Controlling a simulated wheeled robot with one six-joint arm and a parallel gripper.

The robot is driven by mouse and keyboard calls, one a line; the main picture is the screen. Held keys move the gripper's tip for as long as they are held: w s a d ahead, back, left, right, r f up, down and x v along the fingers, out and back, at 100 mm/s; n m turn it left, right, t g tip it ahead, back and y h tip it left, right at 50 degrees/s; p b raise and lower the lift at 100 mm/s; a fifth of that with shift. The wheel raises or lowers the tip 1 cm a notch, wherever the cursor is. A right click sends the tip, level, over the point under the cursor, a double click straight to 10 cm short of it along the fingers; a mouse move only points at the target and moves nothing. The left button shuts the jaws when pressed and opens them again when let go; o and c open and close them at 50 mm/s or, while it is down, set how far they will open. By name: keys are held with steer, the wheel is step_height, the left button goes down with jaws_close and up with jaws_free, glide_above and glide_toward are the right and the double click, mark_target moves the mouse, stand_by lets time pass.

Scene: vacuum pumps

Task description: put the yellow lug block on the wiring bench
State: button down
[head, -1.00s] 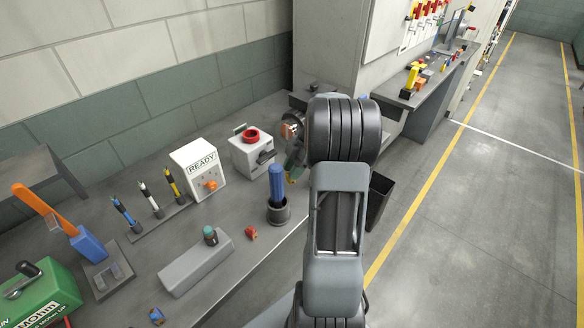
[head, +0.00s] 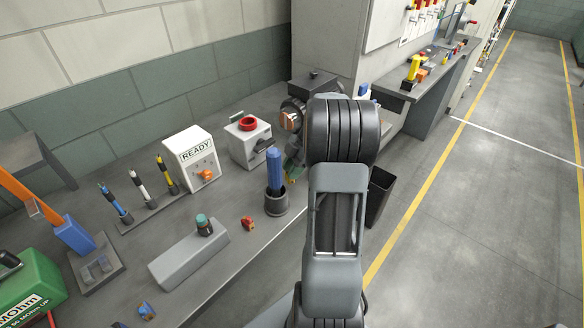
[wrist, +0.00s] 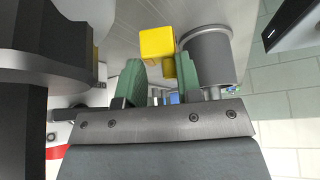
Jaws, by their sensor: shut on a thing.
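The yellow lug block (wrist: 157,43) shows between the green fingertips in the wrist view. My gripper (wrist: 160,70) is shut on it. In the head view my gripper (head: 293,164) hangs above the right part of the near grey bench (head: 247,265), mostly hidden behind my own arm. Only a small yellow patch shows below the fingers there. A second grey bench (head: 432,98) stands farther back on the right, with several small coloured things on it. No label shows which bench is the wiring bench.
Near my gripper stand a blue-handled tool in a dark cup (head: 276,203) and a box with a red button (head: 248,147). The READY box (head: 196,157) is farther left. A black bin (head: 379,196) stands on the floor. The aisle on the right is clear.

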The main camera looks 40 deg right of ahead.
steer(key=shift+f, duration=0.2)
stand_by(0.3)
steer(key=shift+f+b, duration=0.6)
steer(key=shift+b, duration=0.25)
steer(key=shift+f, duration=0.2)
steer(key=c, duration=0.7)
jaws_free()
steer(key=v, duration=1.3)
steer(key=shift+d+r+b, duration=0.15)
steer(key=shift+r+b, duration=0.15)
steer(key=shift+r, duration=0.05)
steer(key=shift+c, duration=0.4)
jaws_close()
